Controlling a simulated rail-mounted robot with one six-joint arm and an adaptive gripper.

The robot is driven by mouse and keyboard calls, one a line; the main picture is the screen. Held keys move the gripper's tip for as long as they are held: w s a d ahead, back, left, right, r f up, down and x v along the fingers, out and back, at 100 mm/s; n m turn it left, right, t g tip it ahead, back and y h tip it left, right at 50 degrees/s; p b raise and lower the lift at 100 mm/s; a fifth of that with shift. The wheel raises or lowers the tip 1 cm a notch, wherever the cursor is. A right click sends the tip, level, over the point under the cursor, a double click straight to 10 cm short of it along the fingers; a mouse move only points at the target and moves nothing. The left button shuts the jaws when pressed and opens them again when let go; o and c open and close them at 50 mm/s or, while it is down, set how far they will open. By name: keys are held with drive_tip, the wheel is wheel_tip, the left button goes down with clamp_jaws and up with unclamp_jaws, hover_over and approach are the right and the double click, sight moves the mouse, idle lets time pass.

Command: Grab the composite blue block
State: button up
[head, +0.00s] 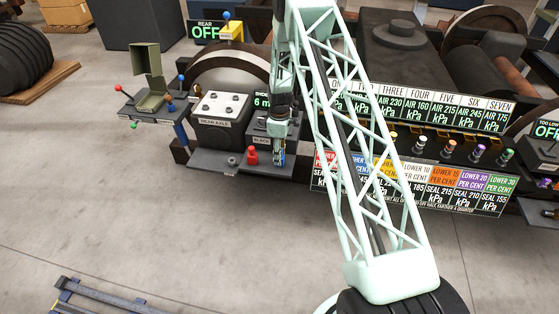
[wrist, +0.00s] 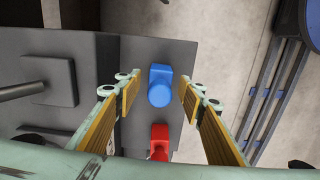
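The blue block (wrist: 160,86), a rounded cylinder joined to a squarer part, stands on a dark grey shelf in the wrist view. My gripper (wrist: 160,97) is open, with one yellow-padded finger on each side of the block and a gap on both sides. In the head view my gripper (head: 279,154) points down at the shelf in front of the black box, just right of a red piece (head: 252,156). It hides most of the blue block there; only a little blue shows.
The red piece (wrist: 159,140) is close to the blue block in the wrist view. The rear axle box (head: 222,108) is left of my gripper. A label panel (head: 460,190) and a row of colored knobs are to the right. Open floor (head: 130,215) lies in front.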

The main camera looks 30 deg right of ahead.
drive_tip(key=shift+f, duration=1.05)
drive_tip(key=c, duration=1)
